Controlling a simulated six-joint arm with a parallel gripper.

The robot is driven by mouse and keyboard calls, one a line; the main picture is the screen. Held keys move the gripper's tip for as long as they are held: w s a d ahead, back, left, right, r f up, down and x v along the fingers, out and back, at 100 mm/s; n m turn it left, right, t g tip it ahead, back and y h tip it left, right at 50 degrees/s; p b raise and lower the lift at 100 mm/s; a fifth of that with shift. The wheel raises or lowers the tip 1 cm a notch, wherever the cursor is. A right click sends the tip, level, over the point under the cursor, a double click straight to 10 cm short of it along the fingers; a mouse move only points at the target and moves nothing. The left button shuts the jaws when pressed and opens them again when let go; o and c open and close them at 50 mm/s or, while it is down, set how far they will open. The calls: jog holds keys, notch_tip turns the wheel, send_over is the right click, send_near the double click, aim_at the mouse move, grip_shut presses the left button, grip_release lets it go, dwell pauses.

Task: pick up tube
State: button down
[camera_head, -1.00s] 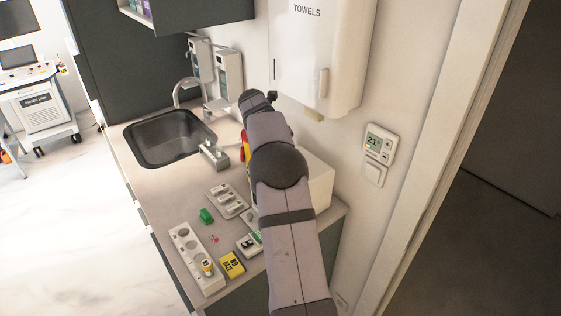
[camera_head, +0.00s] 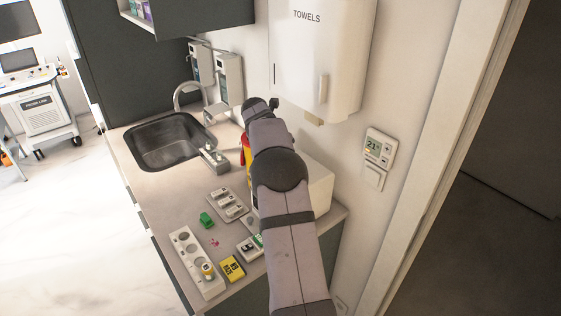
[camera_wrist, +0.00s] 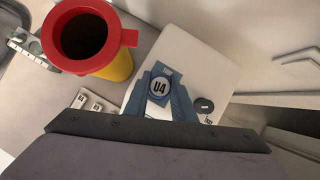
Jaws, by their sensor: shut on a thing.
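In the wrist view, a tube (camera_wrist: 159,87) with a round cap marked "U4" shows end-on between the blue fingers of my gripper (camera_wrist: 160,92). My gripper is shut on it. The cap faces the camera, and most of the tube's body is hidden beneath it. The tube and fingers appear over a white box (camera_wrist: 190,60); the height above it cannot be told. In the head view my arm hides the gripper and the tube.
A red-rimmed yellow container (camera_wrist: 118,62) stands close to the left of my gripper. The counter also holds a long white holder (camera_head: 184,246), a grey tray (camera_head: 229,209), a green item (camera_head: 206,220) and a yellow box (camera_head: 232,268). A sink (camera_head: 168,145) and towel dispenser (camera_head: 318,60) lie beyond.

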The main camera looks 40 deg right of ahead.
notch_tip(320, 180, up, 10)
jog(key=shift+f, duration=0.2)
jog(key=shift+a, duration=0.1)
